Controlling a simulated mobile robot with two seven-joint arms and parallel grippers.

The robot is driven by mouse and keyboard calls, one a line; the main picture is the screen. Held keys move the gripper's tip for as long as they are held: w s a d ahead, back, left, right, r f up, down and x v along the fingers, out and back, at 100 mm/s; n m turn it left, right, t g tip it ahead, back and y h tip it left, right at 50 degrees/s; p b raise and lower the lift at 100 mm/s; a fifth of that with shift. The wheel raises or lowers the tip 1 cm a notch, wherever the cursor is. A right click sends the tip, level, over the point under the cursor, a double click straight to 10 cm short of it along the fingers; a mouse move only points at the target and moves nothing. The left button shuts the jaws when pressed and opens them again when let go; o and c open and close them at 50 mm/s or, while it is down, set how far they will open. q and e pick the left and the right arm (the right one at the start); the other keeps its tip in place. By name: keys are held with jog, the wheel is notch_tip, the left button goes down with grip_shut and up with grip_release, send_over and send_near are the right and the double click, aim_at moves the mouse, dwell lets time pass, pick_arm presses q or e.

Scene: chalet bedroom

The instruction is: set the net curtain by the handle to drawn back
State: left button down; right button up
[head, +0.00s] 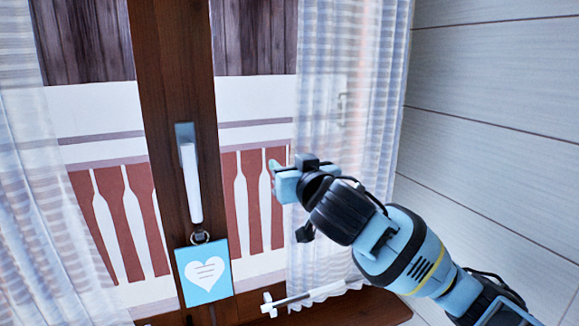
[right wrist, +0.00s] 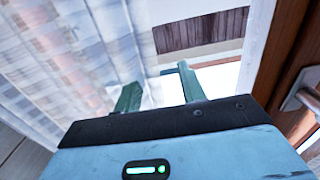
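The right net curtain (head: 350,150) hangs sheer and striped over the right edge of the window, beside the panelled wall. It also fills the left side of the right wrist view (right wrist: 60,60). A faint pale bracket shape (head: 342,108) shows on it, perhaps its handle; I cannot tell for sure. My right gripper (head: 279,180) is in front of the window pane, just left of this curtain's inner edge. In the right wrist view its two fingers (right wrist: 158,92) stand apart, with no cloth visibly held between them. My left gripper is not in view.
Another net curtain (head: 35,200) hangs at the left. A dark wooden post (head: 165,60) carries a white window handle (head: 191,180) with a blue heart tag (head: 204,271) hanging from it. A white lever (head: 300,297) lies low by the wooden sill. The panelled wall (head: 490,120) is at right.

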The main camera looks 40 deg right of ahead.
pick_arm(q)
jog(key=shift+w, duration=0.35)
pick_arm(e)
grip_shut()
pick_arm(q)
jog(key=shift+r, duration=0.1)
